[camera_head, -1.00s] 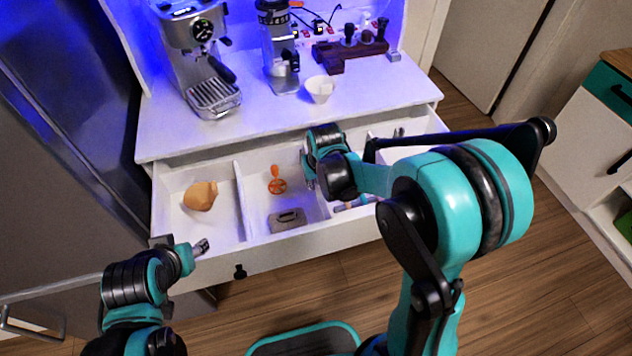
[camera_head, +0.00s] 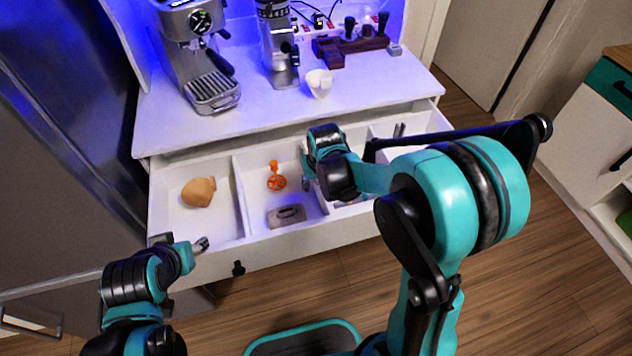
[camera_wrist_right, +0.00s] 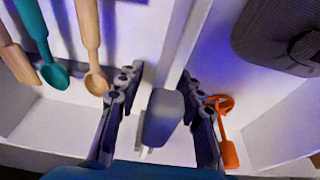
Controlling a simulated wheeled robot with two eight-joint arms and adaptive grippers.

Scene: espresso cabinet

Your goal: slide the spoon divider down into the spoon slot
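In the right wrist view, a grey spoon divider (camera_wrist_right: 163,118) with a blunt, rounded near end stands between the two fingers of my right gripper (camera_wrist_right: 162,75). A narrow gap shows on both sides, so the fingers look open around it. In the head view my right gripper (camera_head: 308,172) is down in the open drawer (camera_head: 300,238) and hides most of the divider. The spoon slot is not clearly visible. My left gripper (camera_head: 201,245) hangs by the drawer's front left corner, holding nothing visible; its finger opening is too small to judge.
Wooden (camera_wrist_right: 90,45) and teal spoons (camera_wrist_right: 54,72) lie left of the fingers in the wrist view. An orange whisk-like tool (camera_head: 276,178), a grey block (camera_head: 287,216) and a tan rounded item (camera_head: 198,192) lie in the left compartments. A white cup (camera_head: 320,84) stands on the counter.

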